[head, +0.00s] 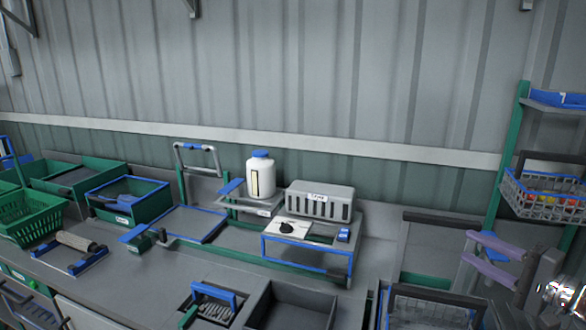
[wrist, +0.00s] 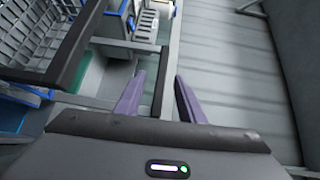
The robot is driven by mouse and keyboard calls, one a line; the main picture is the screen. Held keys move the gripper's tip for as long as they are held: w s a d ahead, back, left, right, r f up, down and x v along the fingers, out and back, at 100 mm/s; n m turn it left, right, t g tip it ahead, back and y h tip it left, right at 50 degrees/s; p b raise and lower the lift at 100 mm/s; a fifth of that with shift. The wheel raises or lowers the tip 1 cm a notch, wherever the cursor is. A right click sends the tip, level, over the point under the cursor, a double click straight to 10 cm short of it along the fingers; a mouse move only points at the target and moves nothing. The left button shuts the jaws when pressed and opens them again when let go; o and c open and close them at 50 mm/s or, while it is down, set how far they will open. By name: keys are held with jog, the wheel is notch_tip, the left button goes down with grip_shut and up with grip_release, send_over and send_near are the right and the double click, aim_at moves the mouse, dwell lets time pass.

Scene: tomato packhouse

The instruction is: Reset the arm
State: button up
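My gripper (head: 467,247) is at the right side of the head view, over the right end of the bench. Its two purple fingers point left and stand apart. In the wrist view my gripper (wrist: 160,75) also shows both fingers spread, with nothing held between them. A dark bar of something beyond shows in the gap. Part of my arm is at the right edge of the head view, cut off by the frame.
A rack at right holds a wire basket (head: 540,204) with red and yellow tomatoes. Below my gripper is another basket (head: 430,296). A white bottle (head: 261,178) and a grey slotted box (head: 318,203) stand mid-bench. Green crates (head: 32,222) are at left. The upper wall area is clear.

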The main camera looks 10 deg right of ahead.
jog(key=s+a+f+n+g+y, duration=0.1)
jog(key=s+a+f+n+g, duration=0.2)
jog(key=a, duration=0.8)
jog(key=a+f+n+g+y, duration=0.15)
jog(key=a+g, duration=0.35)
jog(key=a, duration=0.6)
jog(key=s+a+f+n+g+h, duration=0.1)
jog(key=s+a+n+h, duration=0.3)
jog(key=s, duration=0.3)
jog(key=s+a+f+n+g+h, duration=0.1)
jog(key=s+a+f+n+h, duration=0.1)
jog(key=s+a+n+h, duration=0.2)
jog(key=shift+s+f+n+h, duration=0.3)
jog(key=shift+s+n+h, duration=0.25)
jog(key=shift+s, duration=0.9)
